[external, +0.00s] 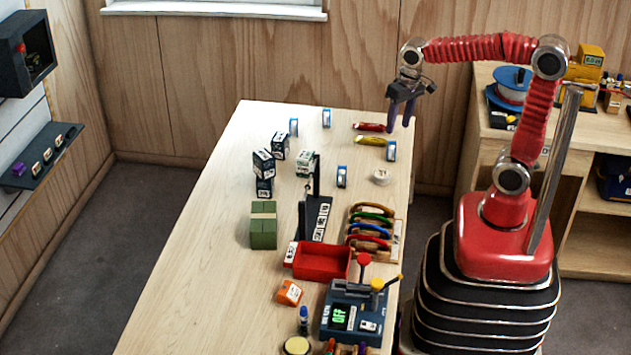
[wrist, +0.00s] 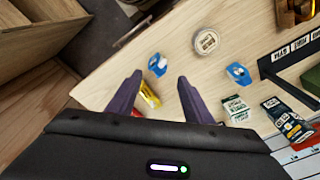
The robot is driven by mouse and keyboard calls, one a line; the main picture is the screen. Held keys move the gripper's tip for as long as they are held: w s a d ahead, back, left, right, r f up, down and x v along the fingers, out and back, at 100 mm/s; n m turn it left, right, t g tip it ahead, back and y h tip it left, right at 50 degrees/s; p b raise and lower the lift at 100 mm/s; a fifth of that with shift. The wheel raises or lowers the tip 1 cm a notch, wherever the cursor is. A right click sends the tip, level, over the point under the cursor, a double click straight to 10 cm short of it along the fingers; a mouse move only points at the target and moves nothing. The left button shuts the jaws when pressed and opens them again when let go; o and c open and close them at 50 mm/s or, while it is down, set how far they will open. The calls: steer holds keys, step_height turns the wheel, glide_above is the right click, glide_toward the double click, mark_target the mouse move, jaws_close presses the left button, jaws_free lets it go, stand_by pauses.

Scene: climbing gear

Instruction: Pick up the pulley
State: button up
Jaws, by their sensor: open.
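Several small blue-and-white pieces that look like pulleys stand on the light wood table. One (external: 391,151) is near the right edge beside the yellow tool, another (external: 342,176) is nearer the middle, and two more (external: 294,127) (external: 326,118) are toward the far end. My gripper (external: 398,127) is open and empty, pointing down above the table's far right edge. In the wrist view, the edge pulley (wrist: 157,66) shows between and just past the open fingertips (wrist: 160,77). The middle pulley (wrist: 239,74) lies to their right.
A yellow tool (external: 371,141) and a red one (external: 370,127) lie close to the edge pulley. A round white piece (external: 380,177) sits nearer. Dark boxes (external: 264,163), a carabiner rack (external: 372,228) and a red tray (external: 321,262) occupy other parts. The far left tabletop is clear.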

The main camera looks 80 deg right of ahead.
mark_target(388, 143)
steer(key=r+m, duration=0.1)
steer(key=m, duration=0.1)
steer(key=w+d+r+m+g, duration=0.1)
steer(key=m, duration=0.2)
steer(key=d+r+m, duration=0.1)
steer(key=m, duration=0.2)
steer(key=shift+w+r+g, duration=0.1)
steer(key=shift+w+g, duration=0.15)
steer(key=shift+g, duration=0.05)
steer(key=shift+f, duration=4.3)
steer(key=shift+a, duration=0.1)
steer(key=shift+a+f, duration=0.1)
steer(key=shift+f, duration=2.55)
